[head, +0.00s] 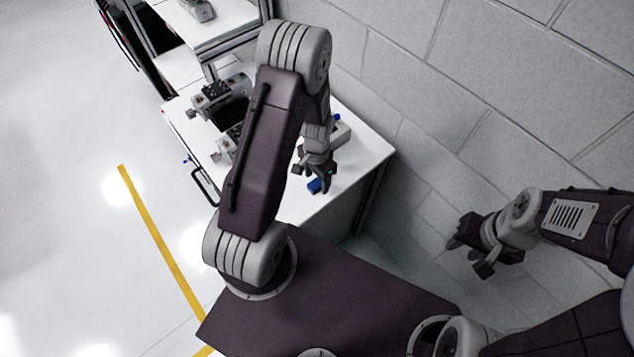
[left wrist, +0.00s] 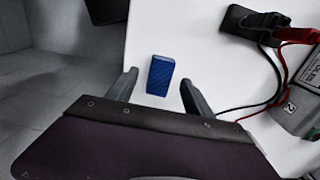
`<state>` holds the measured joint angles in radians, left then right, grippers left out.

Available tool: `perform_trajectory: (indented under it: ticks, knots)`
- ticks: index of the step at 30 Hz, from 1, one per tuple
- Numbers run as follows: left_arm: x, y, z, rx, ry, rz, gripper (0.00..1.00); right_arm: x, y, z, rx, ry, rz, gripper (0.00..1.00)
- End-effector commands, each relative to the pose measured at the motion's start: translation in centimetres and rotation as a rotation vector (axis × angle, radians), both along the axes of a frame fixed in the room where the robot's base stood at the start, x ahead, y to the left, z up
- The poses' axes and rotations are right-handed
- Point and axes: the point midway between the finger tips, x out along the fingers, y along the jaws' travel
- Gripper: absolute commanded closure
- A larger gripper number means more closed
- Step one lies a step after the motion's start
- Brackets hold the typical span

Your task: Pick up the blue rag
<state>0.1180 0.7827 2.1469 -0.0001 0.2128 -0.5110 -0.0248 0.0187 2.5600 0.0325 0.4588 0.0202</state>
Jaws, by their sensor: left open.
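The blue rag (head: 314,186) lies on the white tabletop near its front edge, partly hidden by my left gripper in the head view. In the left wrist view the rag (left wrist: 160,76) is a small folded blue block, lying between and just beyond my open fingers. My left gripper (head: 318,178) is open and empty above the rag; its two fingers (left wrist: 157,86) stand either side of it, apart from it. My right gripper (head: 467,256) hangs off to the right, away from the table, with its fingers apart and nothing between them.
The white table (head: 350,165) also holds grey devices (head: 222,95) at the left and back. In the left wrist view a grey device (left wrist: 303,95) with black and red clips and cables lies to the right of the rag. A block wall (head: 480,90) stands behind the table.

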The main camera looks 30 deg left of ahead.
Motion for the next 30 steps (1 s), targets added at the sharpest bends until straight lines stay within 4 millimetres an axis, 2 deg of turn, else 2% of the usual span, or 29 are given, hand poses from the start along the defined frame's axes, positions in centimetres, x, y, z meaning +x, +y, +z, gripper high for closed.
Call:
perform_trajectory:
  ticks: [3,9,10,16,25,30]
  knots:
    - [0.0,0.0,-1.2,0.0,0.001,0.0,0.4,0.0,0.0,0.2,0.0,0.0,0.0,0.64]
    - [0.0,0.0,-1.3,0.001,-0.001,0.0,0.4,0.0,0.0,0.1,0.0,0.0,0.0,0.64]
    - [0.0,0.0,-1.3,0.001,-0.001,0.0,0.43,0.0,0.0,0.1,0.0,0.0,0.0,0.64]
    - [0.0,0.0,-1.3,0.0,-0.001,0.0,0.98,0.0,0.0,0.1,0.0,0.0,0.0,0.64]
    - [0.0,0.0,-1.0,0.001,-0.001,0.001,1.0,0.0,0.0,0.4,0.0,0.0,0.0,0.64]
    - [0.0,0.0,0.9,0.001,-0.001,0.001,1.0,0.0,0.0,2.1,0.0,0.0,0.0,0.64]
